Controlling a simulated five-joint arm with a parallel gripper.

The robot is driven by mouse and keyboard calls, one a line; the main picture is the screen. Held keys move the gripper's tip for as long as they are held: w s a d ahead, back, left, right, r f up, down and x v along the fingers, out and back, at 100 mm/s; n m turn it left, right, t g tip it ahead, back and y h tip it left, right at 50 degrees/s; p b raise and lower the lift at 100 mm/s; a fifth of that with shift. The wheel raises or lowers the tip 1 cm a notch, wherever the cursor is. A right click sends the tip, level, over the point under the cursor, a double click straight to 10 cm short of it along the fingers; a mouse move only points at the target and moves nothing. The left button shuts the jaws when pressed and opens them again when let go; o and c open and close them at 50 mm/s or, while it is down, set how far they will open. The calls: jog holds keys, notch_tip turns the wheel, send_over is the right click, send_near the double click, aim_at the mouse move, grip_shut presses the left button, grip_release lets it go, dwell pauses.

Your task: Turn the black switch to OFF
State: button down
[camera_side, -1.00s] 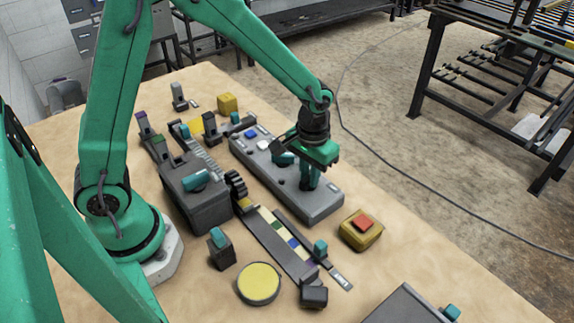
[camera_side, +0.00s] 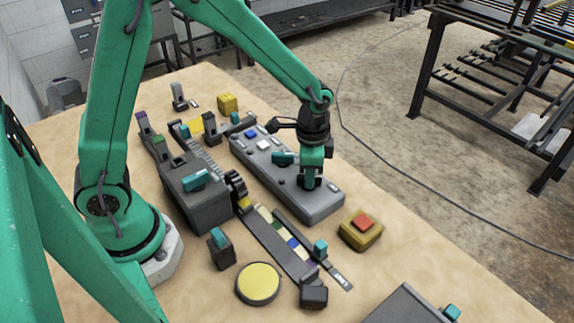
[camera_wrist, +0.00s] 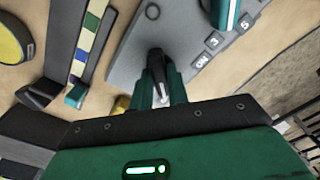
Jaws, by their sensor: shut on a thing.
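The black switch (camera_wrist: 156,64) sits on the grey control panel (camera_wrist: 135,58), with a pale mark along its top in the wrist view. My gripper (camera_wrist: 160,88) is shut on it, with a green finger on each side. In the side view my gripper (camera_side: 310,182) points straight down at the near right part of the panel (camera_side: 322,207), and hides most of the switch. An ON label (camera_wrist: 202,62) shows on the panel to the right of the switch. I cannot see an OFF label.
A teal knob (camera_side: 283,158) stands on the panel close beside my gripper. A yellow box with a red button (camera_side: 362,224) is just off the panel's near right end.

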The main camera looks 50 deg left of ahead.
jog(key=shift+m, duration=0.4)
jog(key=c, duration=1.4)
grip_release()
jog(key=shift+o, duration=0.2)
jog(key=shift+r, duration=0.15)
jog(key=shift+r, duration=3.8)
jog(key=shift+r, duration=0.1)
